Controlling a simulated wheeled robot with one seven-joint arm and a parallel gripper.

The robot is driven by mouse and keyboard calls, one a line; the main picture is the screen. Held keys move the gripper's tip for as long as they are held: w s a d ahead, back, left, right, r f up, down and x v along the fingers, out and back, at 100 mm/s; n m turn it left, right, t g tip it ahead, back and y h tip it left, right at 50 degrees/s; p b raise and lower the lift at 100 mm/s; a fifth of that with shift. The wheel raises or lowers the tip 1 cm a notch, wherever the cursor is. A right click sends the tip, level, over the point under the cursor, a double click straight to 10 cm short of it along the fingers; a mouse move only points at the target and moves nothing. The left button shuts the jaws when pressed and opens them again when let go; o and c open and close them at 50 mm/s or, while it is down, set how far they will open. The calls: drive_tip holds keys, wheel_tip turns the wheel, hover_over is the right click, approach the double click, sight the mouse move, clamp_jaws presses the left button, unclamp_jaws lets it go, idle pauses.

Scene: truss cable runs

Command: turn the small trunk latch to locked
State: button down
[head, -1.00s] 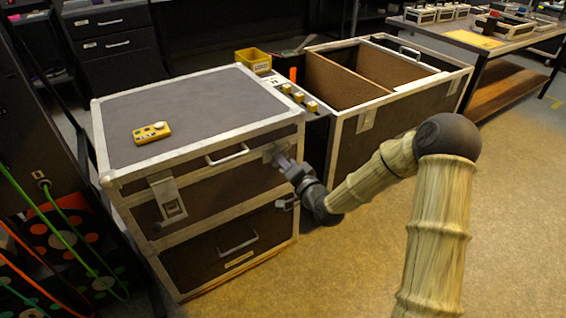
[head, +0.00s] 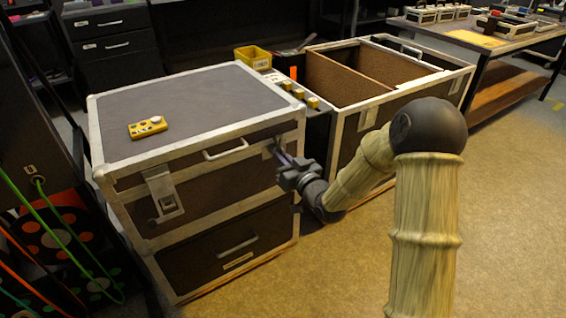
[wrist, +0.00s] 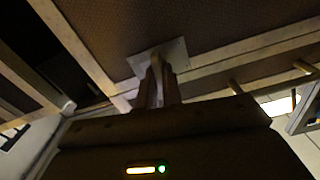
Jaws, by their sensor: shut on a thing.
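The small trunk (head: 200,140) stands at the left with its grey lid closed. One metal latch (head: 163,193) is on the left of its front. A second latch (head: 270,148) is at the front's right end, mostly hidden by my gripper in the head view. My gripper (head: 279,150) is at that right latch. In the wrist view the latch's pale plate (wrist: 172,58) shows on the brown trunk wall, and my two fingers (wrist: 157,88) are closed around a narrow upright part in front of it. The latch's exact angle is hard to tell.
A larger open trunk (head: 375,85) with a divider stands close on the right. A yellow handheld device (head: 148,128) lies on the lid. A yellow bin (head: 252,58) is behind. Open floor (head: 330,270) lies in front.

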drive_tip(key=shift+f+n+b, duration=0.15)
drive_tip(key=shift+n+b, duration=0.2)
drive_tip(key=shift+n, duration=0.45)
drive_tip(key=c, duration=1.6)
unclamp_jaws()
drive_tip(key=shift+o, duration=0.2)
drive_tip(key=shift+s+d, duration=0.1)
